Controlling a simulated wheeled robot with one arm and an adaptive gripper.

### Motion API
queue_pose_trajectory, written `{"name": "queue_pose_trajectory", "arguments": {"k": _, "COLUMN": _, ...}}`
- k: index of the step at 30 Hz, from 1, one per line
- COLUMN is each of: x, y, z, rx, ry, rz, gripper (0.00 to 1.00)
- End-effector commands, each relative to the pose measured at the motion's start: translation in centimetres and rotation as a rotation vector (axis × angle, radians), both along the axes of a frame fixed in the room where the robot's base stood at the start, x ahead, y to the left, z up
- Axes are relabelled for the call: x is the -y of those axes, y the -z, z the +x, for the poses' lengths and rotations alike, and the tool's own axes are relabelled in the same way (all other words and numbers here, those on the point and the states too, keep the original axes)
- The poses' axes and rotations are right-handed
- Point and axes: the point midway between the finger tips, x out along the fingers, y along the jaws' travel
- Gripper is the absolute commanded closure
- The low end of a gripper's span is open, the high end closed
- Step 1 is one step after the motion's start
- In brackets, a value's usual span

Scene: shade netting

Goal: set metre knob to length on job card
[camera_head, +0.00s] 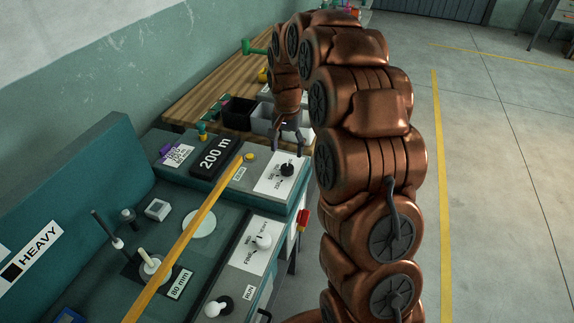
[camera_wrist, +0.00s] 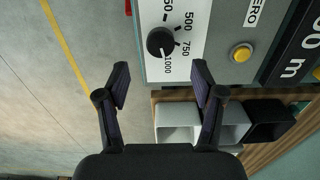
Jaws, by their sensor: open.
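The metre knob (camera_head: 287,170) is a round black knob on a white scale plate at the near right of the machine's panel. In the wrist view the knob (camera_wrist: 160,42) sits beside marks reading 500, 750 and 1000; its pale pointer mark seems to face the 1000 end, but is too small to be sure. My gripper (camera_head: 289,140) is open and empty, its fingers (camera_wrist: 161,78) apart on either side of the knob's line, not touching it. A white card with a purple clip (camera_head: 178,155), perhaps the job card, has writing too small to read. A black display (camera_head: 213,157) shows 200 m.
A yellow button (camera_wrist: 241,53) labelled ZERO sits near the scale plate. A second white dial plate (camera_head: 258,243), a red switch (camera_head: 303,218) and a long yellow strip (camera_head: 185,235) are nearer. Grey bins (camera_head: 268,120) stand behind on a wooden bench. Floor is clear at right.

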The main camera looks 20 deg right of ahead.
Motion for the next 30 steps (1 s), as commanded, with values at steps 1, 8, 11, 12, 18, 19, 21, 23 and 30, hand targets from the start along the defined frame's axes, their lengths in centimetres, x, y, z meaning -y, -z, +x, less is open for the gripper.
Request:
{"name": "queue_pose_trajectory", "arguments": {"k": 1, "x": 0.2, "y": 0.2, "z": 0.2, "rx": -0.001, "ry": 0.006, "rz": -0.001, "gripper": 0.33}}
{"name": "queue_pose_trajectory", "arguments": {"k": 8, "x": 0.2, "y": 1.3, "z": 0.3, "rx": -0.002, "ry": 0.010, "rz": -0.001, "gripper": 0.33}}
{"name": "queue_pose_trajectory", "arguments": {"k": 11, "x": 0.2, "y": 2.3, "z": 0.2, "rx": -0.003, "ry": 0.009, "rz": 0.000, "gripper": 0.33}}
{"name": "queue_pose_trajectory", "arguments": {"k": 12, "x": 0.2, "y": 2.9, "z": 0.2, "rx": -0.003, "ry": 0.009, "rz": 0.000, "gripper": 0.33}}
{"name": "queue_pose_trajectory", "arguments": {"k": 18, "x": 0.2, "y": 5.8, "z": 0.2, "rx": -0.004, "ry": 0.008, "rz": -0.001, "gripper": 0.33}}
{"name": "queue_pose_trajectory", "arguments": {"k": 19, "x": 0.2, "y": 6.2, "z": 0.2, "rx": -0.005, "ry": 0.008, "rz": -0.001, "gripper": 0.33}}
{"name": "queue_pose_trajectory", "arguments": {"k": 21, "x": 0.2, "y": 7.1, "z": 0.2, "rx": -0.005, "ry": 0.008, "rz": -0.001, "gripper": 0.33}}
{"name": "queue_pose_trajectory", "arguments": {"k": 23, "x": 0.2, "y": 7.5, "z": 0.3, "rx": -0.001, "ry": 0.008, "rz": -0.001, "gripper": 0.33}}
{"name": "queue_pose_trajectory", "arguments": {"k": 30, "x": 0.2, "y": 8.0, "z": 0.3, "rx": 0.002, "ry": 0.008, "rz": -0.002, "gripper": 0.33}}
